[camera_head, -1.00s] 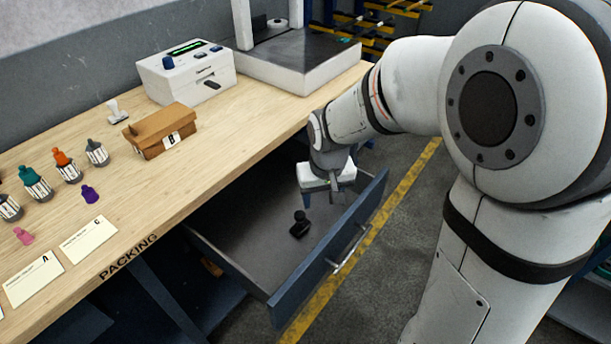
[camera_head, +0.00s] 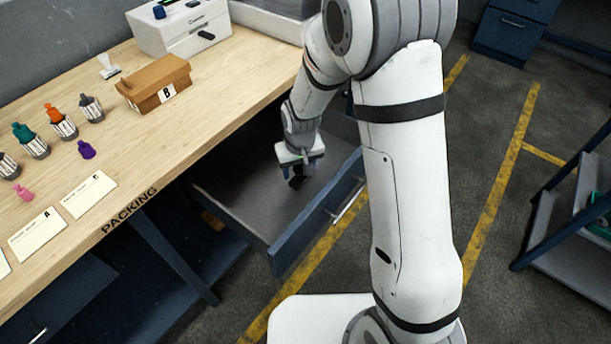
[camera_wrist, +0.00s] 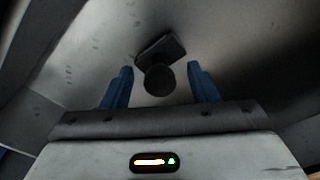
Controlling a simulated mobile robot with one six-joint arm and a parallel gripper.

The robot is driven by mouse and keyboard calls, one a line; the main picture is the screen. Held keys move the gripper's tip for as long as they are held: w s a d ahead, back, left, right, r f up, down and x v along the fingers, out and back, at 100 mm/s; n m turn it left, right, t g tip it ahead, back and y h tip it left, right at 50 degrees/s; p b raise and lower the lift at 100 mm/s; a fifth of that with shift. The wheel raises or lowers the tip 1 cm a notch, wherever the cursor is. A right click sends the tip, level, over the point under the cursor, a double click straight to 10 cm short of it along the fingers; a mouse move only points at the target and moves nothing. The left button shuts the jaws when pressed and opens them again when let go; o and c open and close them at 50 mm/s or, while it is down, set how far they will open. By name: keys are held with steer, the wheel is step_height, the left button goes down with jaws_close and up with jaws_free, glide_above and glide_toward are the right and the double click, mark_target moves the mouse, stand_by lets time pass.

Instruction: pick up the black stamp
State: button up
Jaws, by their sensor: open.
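The black stamp (camera_head: 297,182) is in the open drawer (camera_head: 228,208) under the packing table, partly hidden by my gripper in the head view. In the wrist view the stamp (camera_wrist: 160,72) shows a round knob towards the camera and a rectangular base behind it. My gripper (camera_head: 300,172) is inside the drawer's outline, over the stamp. Its two blue fingers (camera_wrist: 160,88) are open, one on each side of the knob, with a gap visible on both sides. I cannot tell the remaining height between fingertips and stamp.
The drawer's blue front (camera_head: 318,212) and its side walls surround the gripper. The wooden table (camera_head: 215,95) overhangs on the left, with a cardboard box (camera_head: 155,84), small bottles, cards and a white device (camera_head: 182,28). A shelf rack (camera_head: 570,215) stands at the right.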

mark_target(299, 166)
steer(key=shift+f, duration=0.1)
steer(key=c, duration=1.1)
step_height(299, 166, up, 10)
steer(key=shift+r, duration=0.1)
